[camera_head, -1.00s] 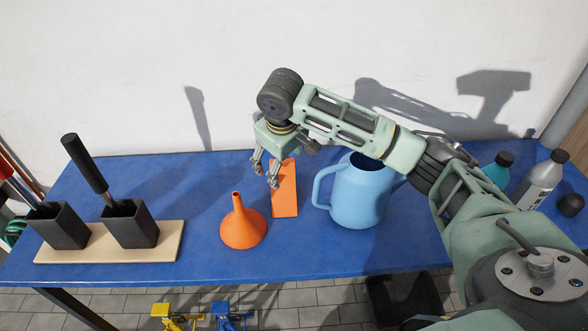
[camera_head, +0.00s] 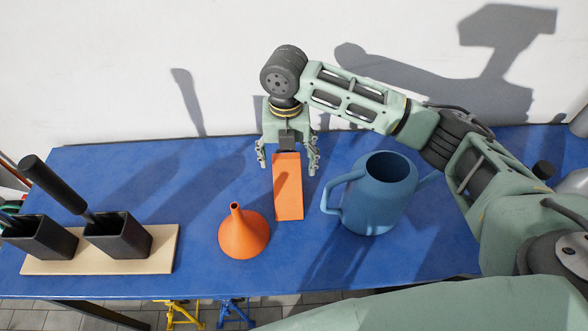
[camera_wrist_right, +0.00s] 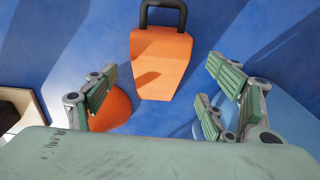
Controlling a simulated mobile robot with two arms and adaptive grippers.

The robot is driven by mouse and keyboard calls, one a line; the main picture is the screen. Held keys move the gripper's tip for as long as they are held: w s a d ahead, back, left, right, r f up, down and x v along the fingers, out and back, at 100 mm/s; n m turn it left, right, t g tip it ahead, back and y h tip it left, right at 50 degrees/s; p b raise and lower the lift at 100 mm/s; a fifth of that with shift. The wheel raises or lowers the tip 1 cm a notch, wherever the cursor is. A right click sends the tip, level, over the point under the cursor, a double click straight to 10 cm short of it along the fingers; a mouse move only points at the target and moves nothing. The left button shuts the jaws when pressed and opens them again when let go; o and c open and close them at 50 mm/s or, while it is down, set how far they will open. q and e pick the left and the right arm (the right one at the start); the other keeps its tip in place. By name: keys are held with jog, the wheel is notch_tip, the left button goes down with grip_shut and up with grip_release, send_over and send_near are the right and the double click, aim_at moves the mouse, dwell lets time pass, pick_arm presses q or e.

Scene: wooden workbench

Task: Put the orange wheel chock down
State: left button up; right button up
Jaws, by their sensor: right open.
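The orange wheel chock (camera_head: 288,190) rests on the blue bench top, between the orange funnel and the blue watering can. In the right wrist view the chock (camera_wrist_right: 160,62) shows whole, with a black handle (camera_wrist_right: 163,14) at its top end. My right gripper (camera_head: 287,164) is open at the far end of the chock, its fingers spread to either side. In the right wrist view the open fingers (camera_wrist_right: 165,95) stand apart from the chock, with nothing held. My left gripper is out of view.
The orange funnel (camera_head: 243,235) stands close left of the chock. The blue watering can (camera_head: 380,195) stands close right. Two black holders (camera_head: 118,238) with handled tools stand on a pale board (camera_head: 165,255) at the left. The bench's back left (camera_head: 120,170) is clear.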

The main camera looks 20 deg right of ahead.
aim_at(287, 179)
jog(key=shift+f, duration=0.3)
jog(key=f, duration=0.2)
jog(key=f+p, duration=0.1)
jog(key=f, duration=0.1)
jog(key=f+p, duration=0.1)
jog(key=f, duration=0.1)
jog(key=shift+s+a+f, duration=0.1)
jog(key=shift+s+a, duration=0.05)
jog(key=shift+s, duration=0.15)
jog(key=shift+f, duration=0.45)
jog(key=shift+w, duration=0.1)
jog(key=c, duration=1.8)
